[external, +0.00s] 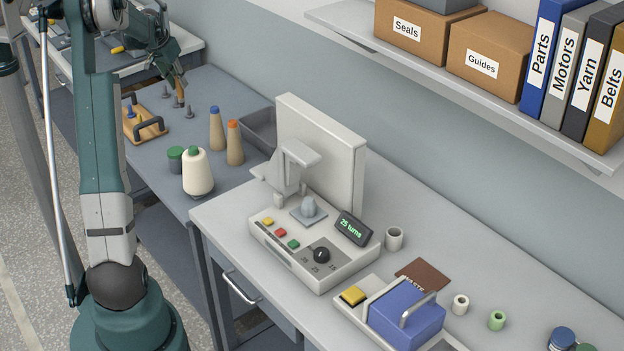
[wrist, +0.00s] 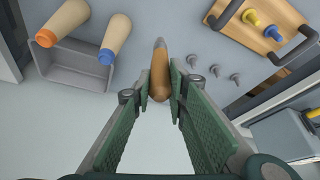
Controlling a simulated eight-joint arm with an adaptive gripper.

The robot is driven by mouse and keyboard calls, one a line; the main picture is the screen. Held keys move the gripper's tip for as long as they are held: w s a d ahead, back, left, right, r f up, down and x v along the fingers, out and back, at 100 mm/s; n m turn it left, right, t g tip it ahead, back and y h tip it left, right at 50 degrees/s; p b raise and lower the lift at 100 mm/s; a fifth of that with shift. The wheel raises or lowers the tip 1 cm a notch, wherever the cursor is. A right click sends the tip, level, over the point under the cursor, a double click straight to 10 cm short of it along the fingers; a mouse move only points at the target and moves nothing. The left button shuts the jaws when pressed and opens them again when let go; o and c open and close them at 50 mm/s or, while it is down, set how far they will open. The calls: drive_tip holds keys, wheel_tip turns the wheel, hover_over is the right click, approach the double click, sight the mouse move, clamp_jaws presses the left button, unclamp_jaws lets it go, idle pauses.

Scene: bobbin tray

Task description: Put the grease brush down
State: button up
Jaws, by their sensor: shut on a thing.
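The grease brush (wrist: 159,76) has a brown wooden handle and a grey far end. In the wrist view it lies between the tips of my gripper (wrist: 160,94), which is shut on its handle. In the external view my gripper (external: 178,82) is over the far part of the blue-grey bench, with a short brown piece of the brush (external: 179,93) below it. Whether the brush touches the bench is unclear; the fingers hide part of it.
Several small grey pegs (external: 189,112) stand near the brush. A wooden tray (external: 152,133) with dark handles holds yellow and blue pieces. Blue-topped (external: 217,130) and orange-topped (external: 235,145) cones stand nearby, beside a grey bin (external: 262,133). Bare bench lies between.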

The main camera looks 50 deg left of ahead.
sight(181, 98)
wheel_tip(181, 98, down, 6)
drive_tip(key=shift+f, duration=0.1)
drive_tip(key=shift+f, duration=0.1)
idle(0.3)
drive_tip(key=shift+f+b, duration=0.3)
drive_tip(key=shift+f, duration=2.7)
drive_tip(key=shift+f, duration=1.85)
drive_tip(key=shift+f+b, duration=0.2)
drive_tip(key=shift+b, duration=0.15)
drive_tip(key=o, duration=0.9)
drive_tip(key=shift+c, duration=0.2)
drive_tip(key=shift+r, duration=0.15)
drive_tip(key=p+v, duration=0.1)
drive_tip(key=v, duration=1.1)
